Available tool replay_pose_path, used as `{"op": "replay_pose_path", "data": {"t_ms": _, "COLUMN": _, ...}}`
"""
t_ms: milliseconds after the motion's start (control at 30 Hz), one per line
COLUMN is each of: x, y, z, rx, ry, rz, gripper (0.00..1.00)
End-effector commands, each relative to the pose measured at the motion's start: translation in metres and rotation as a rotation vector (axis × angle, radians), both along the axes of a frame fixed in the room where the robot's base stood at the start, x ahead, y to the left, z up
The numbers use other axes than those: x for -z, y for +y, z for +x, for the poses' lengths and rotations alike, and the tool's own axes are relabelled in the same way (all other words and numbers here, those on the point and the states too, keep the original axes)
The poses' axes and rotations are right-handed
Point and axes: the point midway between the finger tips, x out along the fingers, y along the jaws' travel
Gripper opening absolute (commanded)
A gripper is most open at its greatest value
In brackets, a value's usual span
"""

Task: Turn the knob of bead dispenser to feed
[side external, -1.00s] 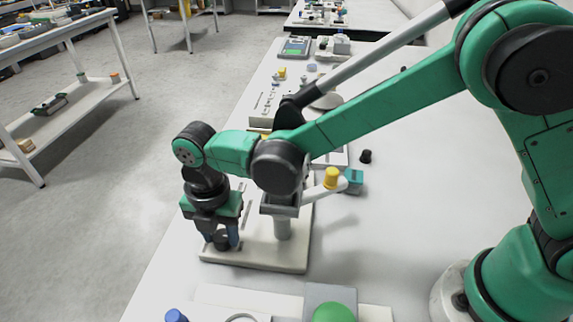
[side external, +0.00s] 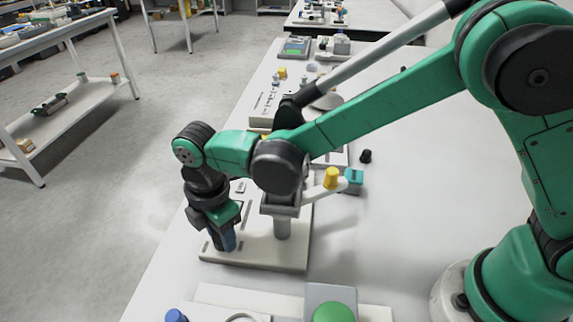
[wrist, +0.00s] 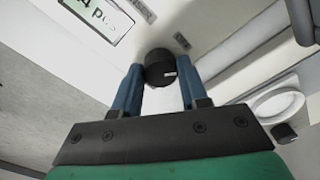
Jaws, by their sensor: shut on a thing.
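The bead dispenser has a cream base plate (side external: 270,257) on the bench, with a grey post (side external: 283,226) standing on it. My gripper (side external: 228,243) points down at the plate's left part. In the wrist view its blue fingers (wrist: 160,82) are shut on the black round knob (wrist: 160,63), one on each side. The knob has a small pale mark on its face. In the side view the turned fingers hide most of the knob.
A white arm with a yellow cap (side external: 331,176) and a teal block (side external: 352,180) is right of the post. A small black cylinder (side external: 366,156) stands behind them. A green dome (side external: 333,313) and a blue cap (side external: 176,316) are at the front.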

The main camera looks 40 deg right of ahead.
Motion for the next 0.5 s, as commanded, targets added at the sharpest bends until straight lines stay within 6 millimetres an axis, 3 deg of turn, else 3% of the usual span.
{"op": "replay_pose_path", "data": {"t_ms": 500, "x": -0.0003, "y": -0.0007, "z": 0.0, "rx": 0.073, "ry": 0.001, "rz": -0.002, "gripper": 0.0}}
